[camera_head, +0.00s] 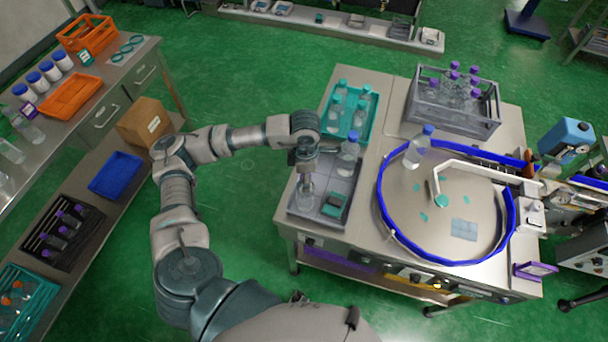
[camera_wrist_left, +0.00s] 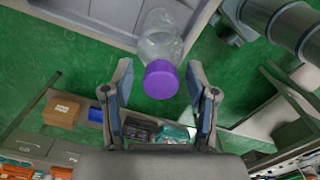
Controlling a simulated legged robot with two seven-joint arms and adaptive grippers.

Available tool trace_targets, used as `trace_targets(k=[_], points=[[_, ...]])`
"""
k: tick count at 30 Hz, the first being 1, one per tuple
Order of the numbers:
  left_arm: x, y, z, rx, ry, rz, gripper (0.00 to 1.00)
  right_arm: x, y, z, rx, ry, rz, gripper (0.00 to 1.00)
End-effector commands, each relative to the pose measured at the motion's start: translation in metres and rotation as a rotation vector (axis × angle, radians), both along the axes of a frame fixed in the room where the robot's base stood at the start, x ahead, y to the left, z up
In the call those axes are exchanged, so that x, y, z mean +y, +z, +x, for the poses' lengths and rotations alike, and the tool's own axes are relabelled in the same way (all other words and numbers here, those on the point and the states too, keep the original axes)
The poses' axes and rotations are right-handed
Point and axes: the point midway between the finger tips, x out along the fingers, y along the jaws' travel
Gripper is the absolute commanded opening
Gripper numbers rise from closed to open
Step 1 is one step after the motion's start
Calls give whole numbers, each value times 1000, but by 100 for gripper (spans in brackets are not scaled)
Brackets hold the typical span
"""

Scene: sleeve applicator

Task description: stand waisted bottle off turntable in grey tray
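The grey tray (camera_head: 312,212) lies on the left part of the machine table. A clear bottle (camera_head: 305,192) stands in its left part under my left gripper (camera_head: 304,160). In the left wrist view a purple-capped clear bottle (camera_wrist_left: 161,60) has its cap between the spread fingers of my left gripper (camera_wrist_left: 160,88), with gaps at both sides. A blue-capped clear bottle (camera_head: 348,156) stands at the tray's back right. Another blue-capped bottle (camera_head: 417,152) stands on the turntable (camera_head: 460,205) at its back left. I cannot tell which bottle is waisted. My right gripper is out of view.
A teal object (camera_head: 335,205) lies in the tray's front right. A teal tray of bottles (camera_head: 371,124) is behind it, and a grey crate (camera_head: 450,122) with purple-capped bottles at the back right. A blue rail (camera_head: 385,215) edges the turntable, and a white arm (camera_head: 480,170) reaches over it.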

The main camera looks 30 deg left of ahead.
Motion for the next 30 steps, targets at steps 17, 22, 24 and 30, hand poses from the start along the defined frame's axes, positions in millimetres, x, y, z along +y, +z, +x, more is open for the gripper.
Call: trace_targets(k=[17,22,24,30], points=[[1,71,1,-7,-2,-4,58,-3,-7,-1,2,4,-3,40],[2,103,1,-4,-1,-2,58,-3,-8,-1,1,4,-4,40],[2,112,1,-4,-2,-2,58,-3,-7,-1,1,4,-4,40],[1,121,0,-1,-2,-1,58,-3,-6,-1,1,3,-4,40]])
